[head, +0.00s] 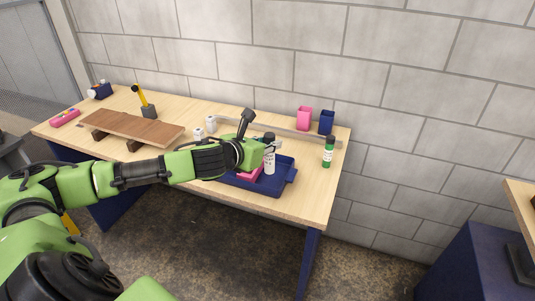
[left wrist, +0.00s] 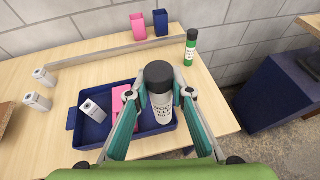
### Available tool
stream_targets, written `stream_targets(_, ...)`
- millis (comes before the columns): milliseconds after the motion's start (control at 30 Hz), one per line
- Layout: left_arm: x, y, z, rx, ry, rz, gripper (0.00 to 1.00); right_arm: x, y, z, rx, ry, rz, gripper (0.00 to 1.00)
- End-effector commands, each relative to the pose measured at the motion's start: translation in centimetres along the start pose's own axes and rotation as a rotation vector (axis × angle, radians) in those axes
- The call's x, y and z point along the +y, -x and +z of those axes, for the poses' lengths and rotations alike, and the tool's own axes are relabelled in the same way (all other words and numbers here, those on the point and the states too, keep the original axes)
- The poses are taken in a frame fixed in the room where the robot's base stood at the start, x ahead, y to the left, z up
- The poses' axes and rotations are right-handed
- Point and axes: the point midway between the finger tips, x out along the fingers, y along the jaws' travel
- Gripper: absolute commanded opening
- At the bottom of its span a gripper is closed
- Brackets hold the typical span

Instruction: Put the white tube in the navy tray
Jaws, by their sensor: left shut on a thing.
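The white tube (head: 269,158), with a black cap and black lettering, is upright between the fingers of my left gripper (head: 262,153). It also shows in the left wrist view (left wrist: 161,98), with the fingers (left wrist: 160,97) closed on its two sides. The navy tray (head: 262,187) lies on the table, and in the head view the tube is in front of its right half. In the left wrist view the tray (left wrist: 92,158) is below and left of the tube. I cannot tell whether the tube's base touches the tray. My right gripper is not in view.
The tray holds a pink block (left wrist: 119,100) and a white box (left wrist: 92,110). A green tube (head: 328,151) stands right of the tray. Pink (head: 304,118) and navy (head: 326,122) cups stand at the back. A brown board (head: 135,128) lies left. Small white items (left wrist: 40,90) stand left of the tray.

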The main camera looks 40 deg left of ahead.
Motion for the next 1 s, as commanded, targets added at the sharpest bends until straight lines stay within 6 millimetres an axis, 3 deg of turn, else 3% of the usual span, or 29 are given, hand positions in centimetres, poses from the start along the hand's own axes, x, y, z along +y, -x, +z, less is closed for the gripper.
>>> stream_targets(200,1.6,-4.2,0.1,-0.001,0.005,0.001,0.0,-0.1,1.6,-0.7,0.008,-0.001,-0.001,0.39)
stream_targets(500,3.1,-8.9,-3.0,0.0,0.003,0.002,0.0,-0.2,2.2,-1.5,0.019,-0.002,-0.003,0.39)
stream_targets(767,3.5,-10.3,-3.8,-0.001,0.001,0.0,0.0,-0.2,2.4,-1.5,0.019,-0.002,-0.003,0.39)
stream_targets(1000,3.5,-11.5,-6.3,0.001,0.002,0.0,0.0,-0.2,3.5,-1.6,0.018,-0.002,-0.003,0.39)
